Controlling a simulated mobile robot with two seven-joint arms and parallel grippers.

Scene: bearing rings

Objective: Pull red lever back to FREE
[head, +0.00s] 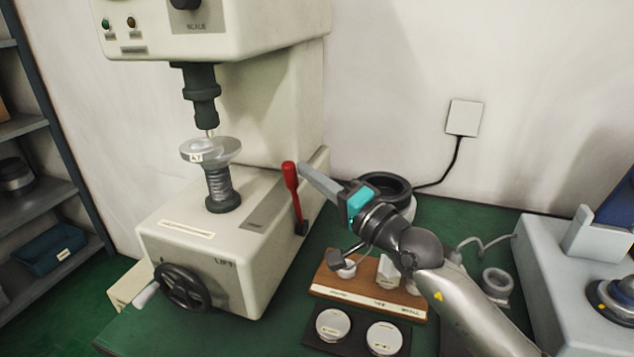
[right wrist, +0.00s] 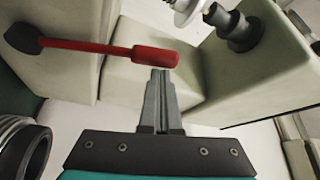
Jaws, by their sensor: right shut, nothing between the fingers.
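The red lever (head: 292,190) stands nearly upright on the right side of the cream hardness tester (head: 180,235), with its thick red grip at the top. My right gripper (head: 304,168) is shut and empty, with its fingertips close to the right of the lever's grip. In the right wrist view the red lever (right wrist: 110,50) runs from a dark pivot at the left to its grip, which ends just above the shut fingertips (right wrist: 160,73). I cannot tell whether they touch. My left gripper is not in view.
A black handwheel (head: 182,287) is on the tester's front, and a labelled round anvil (head: 210,150) sits on the screw. A dark ring (head: 384,186) stands behind my right arm. A wooden block tray (head: 365,298) and a black holder with two discs (head: 358,335) lie in front.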

